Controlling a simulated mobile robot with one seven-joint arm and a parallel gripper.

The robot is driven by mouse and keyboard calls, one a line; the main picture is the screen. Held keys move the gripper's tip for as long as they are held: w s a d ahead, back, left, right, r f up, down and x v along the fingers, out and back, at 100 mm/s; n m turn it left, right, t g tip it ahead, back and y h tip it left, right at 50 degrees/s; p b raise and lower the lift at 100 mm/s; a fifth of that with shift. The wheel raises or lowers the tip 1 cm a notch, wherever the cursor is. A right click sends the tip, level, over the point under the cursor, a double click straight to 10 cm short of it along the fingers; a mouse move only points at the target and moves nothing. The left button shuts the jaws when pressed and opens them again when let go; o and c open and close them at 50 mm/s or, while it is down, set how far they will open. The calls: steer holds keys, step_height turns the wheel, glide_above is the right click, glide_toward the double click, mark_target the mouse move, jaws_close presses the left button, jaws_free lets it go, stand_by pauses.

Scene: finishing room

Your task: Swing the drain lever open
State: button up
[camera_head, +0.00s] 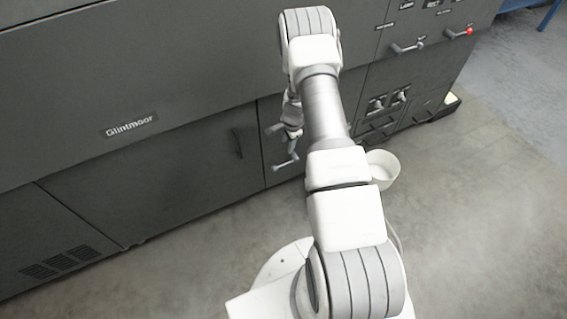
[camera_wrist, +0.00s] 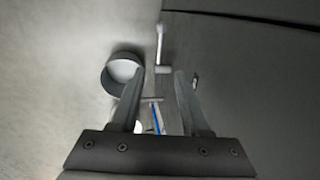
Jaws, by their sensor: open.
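A pale metal lever (camera_head: 285,163) sticks out low on the front of the dark cabinet, just left of my arm; I take it for the drain lever, though no label on it can be read. In the wrist view, a pale lever (camera_wrist: 160,45) with a short cross-piece at its base lies just ahead of the fingertips. My gripper (camera_wrist: 158,76) is open and empty, its two fingers on either side of the lever's line in the picture. In the head view, my gripper (camera_head: 291,118) is partly hidden by my arm, above the lever. Contact is not visible.
A white bucket (camera_head: 382,170) stands on the floor right of my arm; it also shows left of the fingers in the wrist view (camera_wrist: 124,72). Other handles, one red-tipped (camera_head: 458,34), are on the right cabinet panel. The concrete floor (camera_head: 480,220) is clear at right.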

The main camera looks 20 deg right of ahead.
mark_target(284, 165)
steer(key=w+f+b, duration=0.1)
steer(key=f+b, duration=0.1)
steer(key=f, duration=0.3)
steer(key=w+f+b, duration=0.1)
steer(key=f+b, duration=0.1)
steer(key=f, duration=0.3)
steer(key=w+f+b, duration=0.1)
steer(key=f, duration=0.5)
steer(key=shift+w+a+b, duration=0.1)
steer(key=shift+b, duration=0.3)
steer(key=shift+r, duration=0.1)
jaws_close()
stand_by(0.3)
